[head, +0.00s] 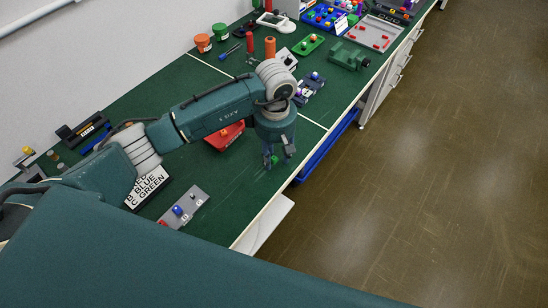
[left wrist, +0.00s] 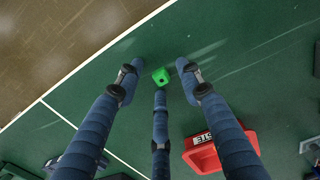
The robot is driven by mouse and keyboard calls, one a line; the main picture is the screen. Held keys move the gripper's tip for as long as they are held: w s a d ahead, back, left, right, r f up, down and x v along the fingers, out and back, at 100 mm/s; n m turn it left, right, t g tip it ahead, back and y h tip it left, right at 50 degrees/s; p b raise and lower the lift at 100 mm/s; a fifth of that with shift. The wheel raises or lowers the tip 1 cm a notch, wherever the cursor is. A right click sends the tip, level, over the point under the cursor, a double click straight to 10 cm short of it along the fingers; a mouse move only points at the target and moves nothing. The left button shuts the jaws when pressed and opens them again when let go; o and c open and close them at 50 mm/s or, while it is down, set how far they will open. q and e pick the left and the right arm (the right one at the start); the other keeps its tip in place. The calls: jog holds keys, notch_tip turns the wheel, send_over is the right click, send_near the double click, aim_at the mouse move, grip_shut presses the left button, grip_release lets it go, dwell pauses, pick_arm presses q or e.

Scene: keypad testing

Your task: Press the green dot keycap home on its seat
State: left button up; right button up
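A small green keycap (left wrist: 161,76) with a dark mark on its face is on the green bench top in the left wrist view. It also shows as a small green patch (head: 275,160) in the head view, partly hidden by the fingers. My left gripper (head: 279,158) points down over it near the bench's front edge. Its three fingers are spread around the keycap with gaps, and nothing is gripped. A grey key block (head: 196,201) with a blue knob (head: 178,210) and pale and red parts lies nearer me to the left. The keycap's seat cannot be made out. My right gripper is out of view.
A red tray (left wrist: 205,160) lies beside the gripper; it shows behind my arm in the head view (head: 236,129). A letter sign (head: 150,186) stands left of the block. Green machinery (head: 348,58) and several trays stand farther along. The bench around the keycap is clear.

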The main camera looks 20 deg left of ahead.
pick_arm(q)
jog(key=c, duration=0.6)
jog(key=shift+r, duration=0.1)
jog(key=shift+c, duration=0.2)
